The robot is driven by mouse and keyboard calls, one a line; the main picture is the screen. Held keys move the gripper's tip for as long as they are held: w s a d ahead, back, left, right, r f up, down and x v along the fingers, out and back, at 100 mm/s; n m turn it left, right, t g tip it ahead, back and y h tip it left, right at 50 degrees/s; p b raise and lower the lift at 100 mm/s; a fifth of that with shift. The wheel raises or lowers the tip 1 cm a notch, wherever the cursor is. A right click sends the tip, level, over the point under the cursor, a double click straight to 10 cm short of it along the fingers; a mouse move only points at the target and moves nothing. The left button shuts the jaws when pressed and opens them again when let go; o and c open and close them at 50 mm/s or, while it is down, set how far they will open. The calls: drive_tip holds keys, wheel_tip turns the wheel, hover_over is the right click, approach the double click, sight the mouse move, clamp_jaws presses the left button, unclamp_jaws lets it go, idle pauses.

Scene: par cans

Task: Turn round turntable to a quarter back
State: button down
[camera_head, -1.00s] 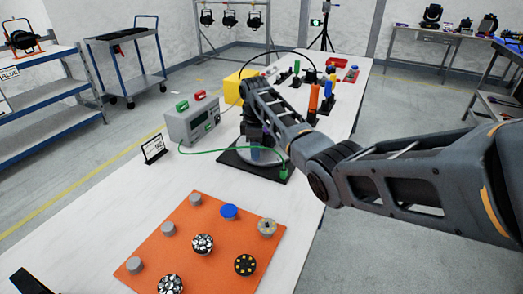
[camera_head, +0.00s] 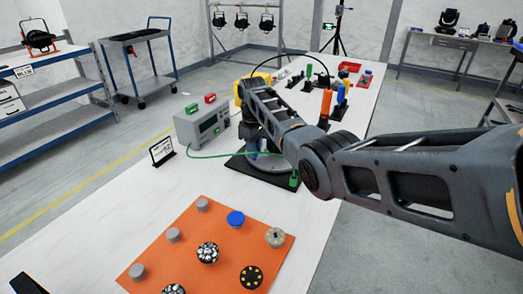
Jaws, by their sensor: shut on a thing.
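The round turntable (camera_head: 283,166) is a grey disc on a black base plate (camera_head: 241,168) on the white table, just beyond the orange board. My arm crosses over it and hides much of its right and far side. My gripper (camera_head: 252,138) points down at the turntable and is shut on a part of it. The fingertips and the exact part held are mostly hidden behind my arm. A green clip (camera_head: 294,180) sits at the near right corner of the base plate.
A grey meter box (camera_head: 203,123) stands left of the turntable, with a green cable running to the clip. A small black sign (camera_head: 162,151) is nearby. The orange board (camera_head: 190,240) with several round parts lies in front. Orange and blue upright items (camera_head: 325,104) stand behind my arm.

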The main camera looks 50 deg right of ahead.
drive_tip(key=shift+w+d+f+m+b, duration=0.15)
drive_tip(key=shift+w+m+b, duration=0.6)
drive_tip(key=shift+m, duration=0.25)
drive_tip(key=shift+w+d+m+b, duration=0.45)
drive_tip(key=shift+w+m+b, duration=0.25)
drive_tip(key=shift+m+b, duration=0.25)
drive_tip(key=c, duration=1)
unclamp_jaws()
drive_tip(key=shift+w, duration=0.1)
drive_tip(key=shift+o, duration=0.2)
drive_tip(key=shift+d+r, duration=0.1)
drive_tip(key=shift+r, duration=0.1)
wheel_tip(320, 180, up, 8)
drive_tip(key=shift+f, duration=0.15)
